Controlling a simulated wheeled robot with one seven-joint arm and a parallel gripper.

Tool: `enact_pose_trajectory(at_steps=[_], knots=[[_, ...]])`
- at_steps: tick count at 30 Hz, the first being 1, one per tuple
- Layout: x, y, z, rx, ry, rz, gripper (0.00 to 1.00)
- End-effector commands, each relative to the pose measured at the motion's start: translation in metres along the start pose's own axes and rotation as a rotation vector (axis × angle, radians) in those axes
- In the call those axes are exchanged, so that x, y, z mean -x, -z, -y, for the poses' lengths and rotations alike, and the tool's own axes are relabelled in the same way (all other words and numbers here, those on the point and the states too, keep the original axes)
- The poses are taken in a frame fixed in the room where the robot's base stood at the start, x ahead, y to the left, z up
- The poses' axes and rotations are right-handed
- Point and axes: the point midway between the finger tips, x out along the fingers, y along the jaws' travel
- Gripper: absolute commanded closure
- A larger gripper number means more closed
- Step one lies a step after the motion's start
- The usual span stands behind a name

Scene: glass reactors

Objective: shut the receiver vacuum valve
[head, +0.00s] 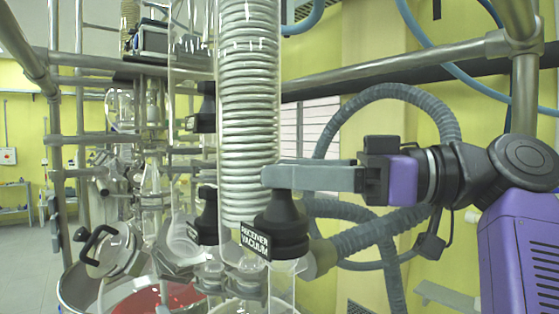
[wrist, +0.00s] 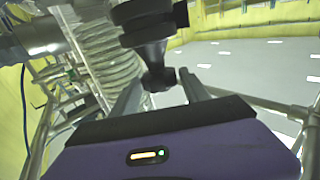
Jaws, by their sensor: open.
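The receiver vacuum valve (head: 281,236) is a black cap with a stepped body and narrower top, on the glassware below the coil. Its label (head: 255,241) reads "RECEIVER VACUUM". My gripper (head: 268,176) reaches in from the right, its grey fingers level at the valve's narrow top. In the wrist view, the black valve (wrist: 153,38) has its narrow end between the two spread fingertips (wrist: 158,76). The gripper is open, with a gap visible beside the narrow end. Whether a finger touches the valve I cannot tell.
A glass column with a metal coil (head: 248,110) stands right behind the fingertips. Another black valve (head: 207,215) is close on the left. A ribbed grey hose (head: 375,232) runs below my arm. A metal rail (head: 400,72) crosses above it.

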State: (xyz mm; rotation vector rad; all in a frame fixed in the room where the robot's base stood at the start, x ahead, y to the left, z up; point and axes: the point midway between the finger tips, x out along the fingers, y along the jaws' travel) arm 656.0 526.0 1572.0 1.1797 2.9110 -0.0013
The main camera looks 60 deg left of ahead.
Motion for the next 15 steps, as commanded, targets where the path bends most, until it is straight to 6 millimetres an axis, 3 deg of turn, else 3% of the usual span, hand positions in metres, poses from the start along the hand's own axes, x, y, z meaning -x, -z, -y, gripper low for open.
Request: enact_pose_trajectory(at_steps=[5, 14, 15], knots=[[-0.015, 0.001, 0.000, -0.001, 0.000, -0.001, 0.46], [-0.018, 0.000, 0.000, 0.000, -0.001, -0.001, 0.46], [-0.018, 0.000, 0.000, 0.000, -0.001, -0.001, 0.52]])
